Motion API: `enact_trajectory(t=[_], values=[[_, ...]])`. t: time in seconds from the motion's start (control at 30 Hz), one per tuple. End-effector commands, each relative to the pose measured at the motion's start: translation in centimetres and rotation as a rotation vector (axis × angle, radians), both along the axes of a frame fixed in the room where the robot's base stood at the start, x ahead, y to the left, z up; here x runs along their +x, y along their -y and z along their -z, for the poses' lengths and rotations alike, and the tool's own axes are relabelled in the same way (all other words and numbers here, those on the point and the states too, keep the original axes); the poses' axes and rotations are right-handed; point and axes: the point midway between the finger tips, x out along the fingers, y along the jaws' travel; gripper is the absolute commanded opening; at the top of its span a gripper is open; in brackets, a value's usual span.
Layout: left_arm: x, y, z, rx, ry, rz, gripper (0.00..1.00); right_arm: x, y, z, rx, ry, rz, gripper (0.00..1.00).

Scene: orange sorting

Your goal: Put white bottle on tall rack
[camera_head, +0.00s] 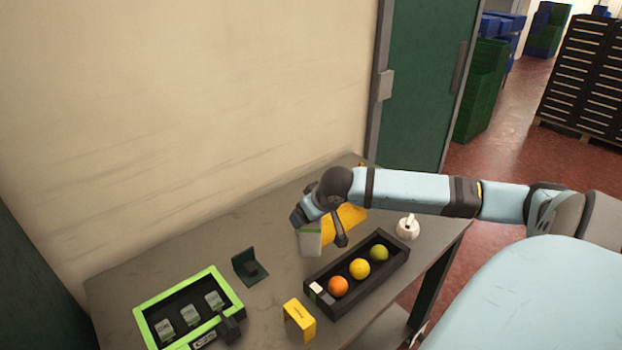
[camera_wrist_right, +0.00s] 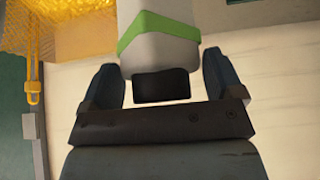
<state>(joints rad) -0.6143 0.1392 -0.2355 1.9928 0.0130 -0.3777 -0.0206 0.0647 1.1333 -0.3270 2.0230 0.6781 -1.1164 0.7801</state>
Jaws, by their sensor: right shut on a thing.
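My right gripper (camera_head: 318,226) reaches in from the right above the back of the table. It is shut on a white bottle (camera_head: 309,243) with a green band, which hangs below the fingers. In the right wrist view the white bottle (camera_wrist_right: 160,50) sits between the two dark fingers (camera_wrist_right: 160,62). A larger yellow stand (camera_head: 347,217), which looks like the tall rack, is partly hidden behind my gripper. I cannot tell whether the bottle touches it. Yellow mesh (camera_wrist_right: 70,25) shows at the top left of the wrist view. My left gripper is not in view.
A black tray (camera_head: 398,263) holds an orange, a yellow and a green fruit. A small yellow stand (camera_head: 299,319), a green-rimmed tray (camera_head: 150,301) with white items, a dark green holder (camera_head: 249,266) and a white round pot (camera_head: 407,227) stand on the table (camera_head: 215,253). A wall stands behind.

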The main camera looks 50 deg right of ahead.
Motion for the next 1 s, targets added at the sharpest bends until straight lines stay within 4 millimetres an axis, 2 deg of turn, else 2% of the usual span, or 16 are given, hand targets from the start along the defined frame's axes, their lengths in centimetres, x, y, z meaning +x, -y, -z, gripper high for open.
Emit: enact_trajectory(t=[0.17,0.43,0.8,0.83,0.87,0.9,1.0], values=[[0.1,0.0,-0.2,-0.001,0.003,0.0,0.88,0.0,0.0,1.2,-0.001,0.0,0.001,0.37],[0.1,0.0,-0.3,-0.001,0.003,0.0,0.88,0.0,0.0,4.8,0.0,-0.001,0.001,0.37],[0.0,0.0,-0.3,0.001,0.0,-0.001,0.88,0.0,0.0,5.2,-0.001,0.001,0.001,0.37],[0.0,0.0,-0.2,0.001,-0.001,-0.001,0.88,0.0,0.0,5.2,-0.001,0.0,0.001,0.91],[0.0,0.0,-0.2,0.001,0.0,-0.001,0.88,0.0,0.0,5.2,-0.001,0.0,0.0,0.98],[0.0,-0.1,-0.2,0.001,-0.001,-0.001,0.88,0.0,0.0,5.2,-0.001,0.0,0.0,1.0],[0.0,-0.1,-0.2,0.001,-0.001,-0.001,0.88,0.0,0.0,5.2,-0.001,0.0,0.0,1.0]])
